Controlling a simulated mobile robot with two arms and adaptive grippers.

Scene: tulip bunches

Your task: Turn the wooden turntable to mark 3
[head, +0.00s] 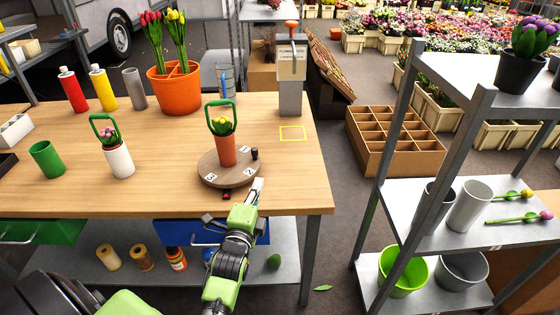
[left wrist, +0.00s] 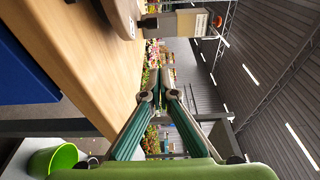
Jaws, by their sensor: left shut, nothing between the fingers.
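The round wooden turntable (head: 209,161) lies near the table's front edge. Its rim carries labels 1 (head: 244,149), 2 (head: 249,170) and 3 (head: 210,177), and a black peg (head: 254,154) stands at its right side. A small red and black marker (head: 227,195) sits on the table in front, between labels 3 and 2. A terracotta pot (head: 226,150) with tulips and a green handle stands on it. My left gripper (head: 259,183) is shut and empty, just right of the turntable's front. In the left wrist view the turntable (left wrist: 118,15) and peg (left wrist: 148,22) are beyond the fingertips (left wrist: 160,70).
A yellow square outline (head: 292,133) marks bare table at the right. A grey dispenser (head: 290,90) stands behind it. A white pot (head: 118,160), green cup (head: 46,159) and orange planter (head: 175,90) stand to the left. A grey shelf (head: 425,205) is across the gap.

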